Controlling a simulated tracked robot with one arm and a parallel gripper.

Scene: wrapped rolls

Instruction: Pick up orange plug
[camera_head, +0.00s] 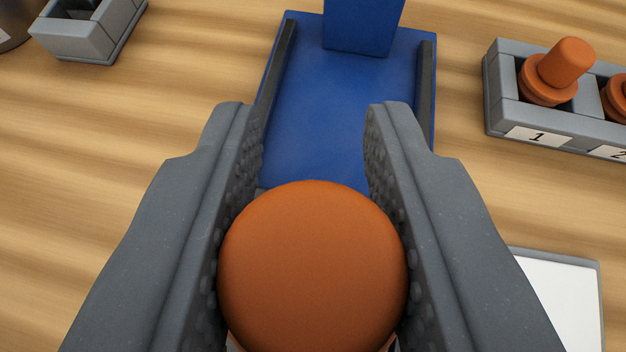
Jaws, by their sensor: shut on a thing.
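An orange plug (312,268) with a round top fills the lower middle of the view. My gripper (305,150) has its two grey, studded fingers on either side of the plug, and they are shut on it. The lower part of the plug is mostly hidden by its own top and the fingers. Another orange plug (565,62) stands tilted in the slot labelled 1 of a grey rack at the right. Part of one more orange plug (618,95) shows in slot 2, cut off by the picture edge.
The grey rack (508,113) stands at the right on the wooden table (90,190). A blue base with dark side rails (345,110) and a blue upright block (362,22) lies ahead. A small grey holder (75,42) stands upper left. A white-topped grey piece (560,295) lies lower right.

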